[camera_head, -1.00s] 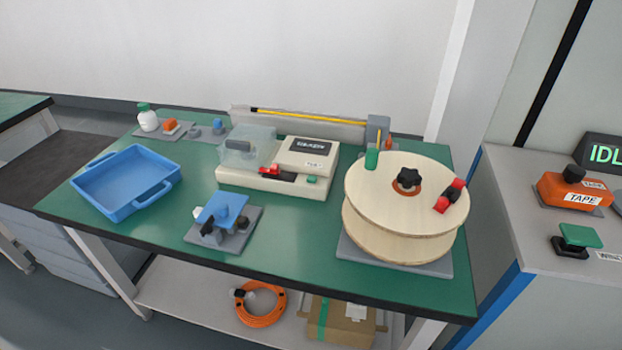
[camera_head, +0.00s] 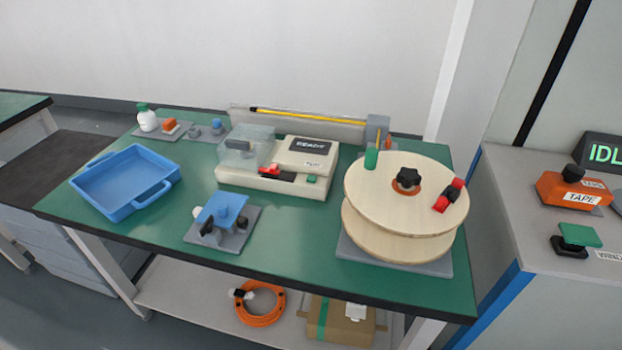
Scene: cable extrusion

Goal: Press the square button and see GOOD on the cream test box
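The cream test box (camera_head: 275,187) stands at the back middle of the green bench. Its dark display (camera_head: 309,145) carries small pale text that looks like READY. A small green button (camera_head: 312,180) sits at the right of its front top. A red part (camera_head: 270,169) lies on a black strip left of that button. A clear cover (camera_head: 243,150) stands over the left end of the box. Neither of my grippers shows in this view.
A blue tray (camera_head: 120,205) is at the left, and a grey fixture with a blue top (camera_head: 221,209) is in front of the box. A large wooden reel (camera_head: 375,195) stands at the right. Orange cable (camera_head: 261,318) and a carton (camera_head: 340,330) lie on the lower shelf.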

